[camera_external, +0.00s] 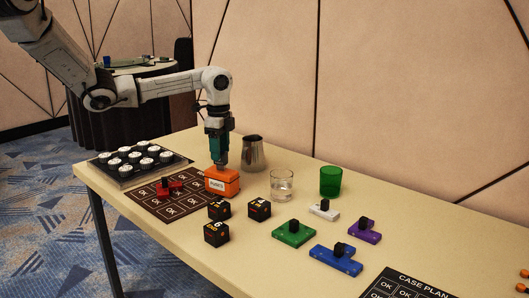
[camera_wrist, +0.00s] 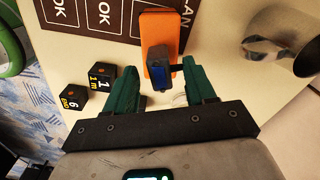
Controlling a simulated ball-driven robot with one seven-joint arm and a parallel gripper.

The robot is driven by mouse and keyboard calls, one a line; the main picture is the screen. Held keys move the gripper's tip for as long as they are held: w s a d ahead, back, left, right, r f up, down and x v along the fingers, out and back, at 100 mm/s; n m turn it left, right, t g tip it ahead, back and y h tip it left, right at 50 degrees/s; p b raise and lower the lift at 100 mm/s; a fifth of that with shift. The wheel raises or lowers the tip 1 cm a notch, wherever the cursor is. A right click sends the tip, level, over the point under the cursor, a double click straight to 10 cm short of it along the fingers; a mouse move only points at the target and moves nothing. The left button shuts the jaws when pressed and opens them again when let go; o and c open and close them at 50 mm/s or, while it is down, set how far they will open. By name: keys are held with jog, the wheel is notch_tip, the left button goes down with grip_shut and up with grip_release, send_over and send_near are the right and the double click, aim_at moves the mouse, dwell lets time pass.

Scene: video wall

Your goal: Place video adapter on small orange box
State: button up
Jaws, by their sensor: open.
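The small orange box (camera_external: 222,182) stands on the table by the edge of a dark mat. It also shows in the wrist view (camera_wrist: 161,22). A dark blue block with a black side piece, which looks like the video adapter (camera_wrist: 158,65), is at the near end of the box in the wrist view. Whether it rests on the box or hangs just above it I cannot tell. My gripper (camera_wrist: 160,68) is open, with a green finger on each side of the block and visible gaps. In the external view my gripper (camera_external: 220,160) points down directly over the box.
A metal pitcher (camera_external: 253,153), a clear glass (camera_external: 282,186) and a green glass (camera_external: 331,181) stand right of the box. Black cubes (camera_external: 216,234) are in front. A dark mat (camera_external: 146,207) with a red piece (camera_external: 168,188) and a tray of several white-topped items (camera_external: 112,173) lie left.

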notch_tip(320, 180, up, 11)
jog(key=b, duration=0.2)
jog(key=s+a+f+n, duration=0.4)
jog(key=a+n, duration=0.3)
jog(key=a, duration=0.3)
jog(key=s+a+f+n, duration=0.5)
jog(key=a+n, duration=0.2)
jog(key=a, duration=0.4)
jog(key=s+a+f+n+t, duration=0.1)
jog(key=s+a+f+n, duration=0.4)
jog(key=a, duration=0.5)
jog(key=n, duration=0.2)
jog(key=shift+a+n, duration=0.25)
jog(key=shift+n, duration=0.15)
